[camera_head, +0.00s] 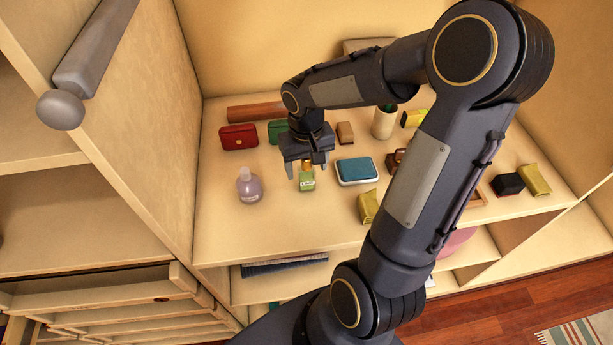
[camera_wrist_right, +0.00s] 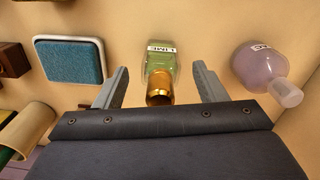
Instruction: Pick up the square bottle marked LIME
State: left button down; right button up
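The square bottle marked LIME (camera_head: 307,180) is green with a gold cap and stands upright on the wooden shelf. In the right wrist view the LIME bottle (camera_wrist_right: 159,62) shows its label and its gold cap between my finger tips. My right gripper (camera_head: 307,171) is open above the bottle, pointing down. In the right wrist view the fingers of the gripper (camera_wrist_right: 160,88) stand apart on either side of the bottle, with gaps and no contact visible. My left gripper does not show in either view.
A round purple bottle (camera_head: 249,186) stands left of the LIME bottle. A blue-topped case (camera_head: 357,170) lies to its right. Behind are a red box (camera_head: 238,137) and a green box (camera_head: 278,131). A yellow box (camera_head: 368,206) lies front right. The shelf front (camera_head: 290,232) is clear.

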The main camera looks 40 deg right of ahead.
grip_shut()
jog(key=shift+r, duration=0.1)
dwell(0.4)
